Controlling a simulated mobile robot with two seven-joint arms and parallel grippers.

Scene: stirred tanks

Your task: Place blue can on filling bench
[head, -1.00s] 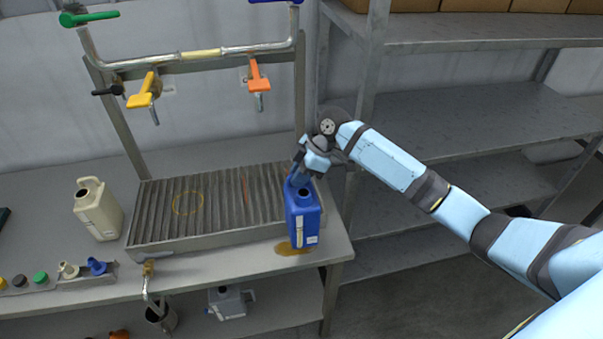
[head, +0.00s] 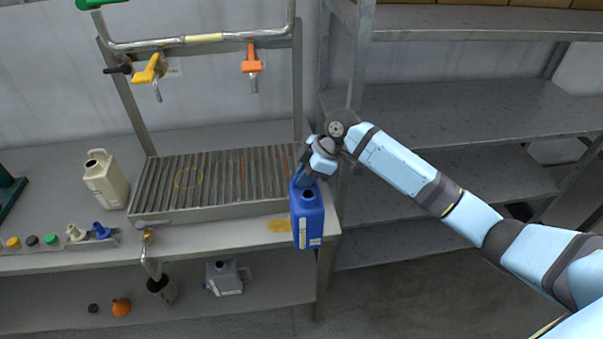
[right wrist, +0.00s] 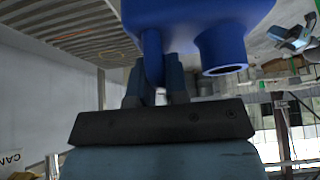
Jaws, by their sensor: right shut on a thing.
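The blue can (head: 307,218) is upright near the front right corner of the filling bench (head: 215,240) in the head view. Its lower part overlaps the bench's front edge, and I cannot tell whether it touches the bench. My right gripper (head: 303,180) is shut on the can's handle from above. In the right wrist view the fingers (right wrist: 157,85) close around the handle of the blue can (right wrist: 205,20), with its open neck beside them. My left gripper is not in view.
A slatted drip tray (head: 215,185) covers much of the bench. A beige can (head: 106,180) stands at its left. A yellow-brown stain (head: 279,226) marks the bench beside the blue can. Yellow (head: 150,70) and orange (head: 251,62) taps hang above. Grey shelving (head: 450,110) stands right.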

